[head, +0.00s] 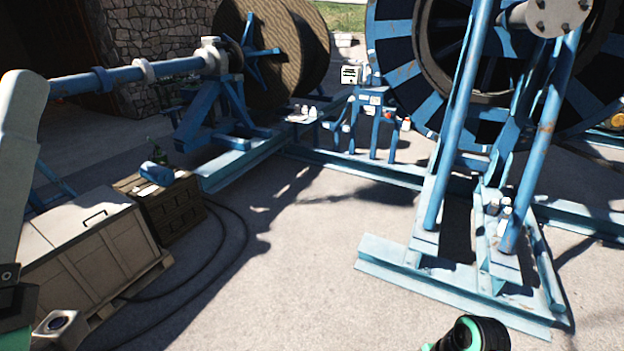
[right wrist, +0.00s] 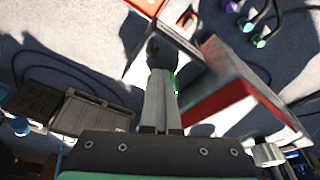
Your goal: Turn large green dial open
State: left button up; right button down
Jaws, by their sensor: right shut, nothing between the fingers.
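My right gripper (right wrist: 160,52) shows in the right wrist view with its fingers together and nothing between them. A thin bright green edge (right wrist: 176,84) shows just right of the fingers and is mostly hidden behind them. I cannot tell whether it is the large green dial or whether the fingers touch it. It lies by a box with white and red faces (right wrist: 225,90). No large green dial is clearly visible in the head view, and my right gripper is out of that picture. Part of my left arm shows at the left edge, without its gripper fingers.
In the head view, blue reel stands (head: 450,265) fill the right and a pale crate (head: 85,250) stands at left, beside a brown crate (head: 170,205). Black cable (head: 240,245) lies on the ground. Open ground is in the middle.

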pick_arm(q)
jog(key=shift+r+p, duration=0.9)
jog(key=shift+r, duration=0.1)
pick_arm(e)
jog(key=shift+s+a, duration=0.2)
jog(key=shift+s, duration=0.9)
pick_arm(q)
jog(key=shift+a+r, duration=0.1)
jog(key=shift+r, duration=0.1)
pick_arm(e)
jog(key=shift+s+d, duration=0.15)
jog(key=shift+d, duration=0.05)
jog(key=shift+d, duration=0.1)
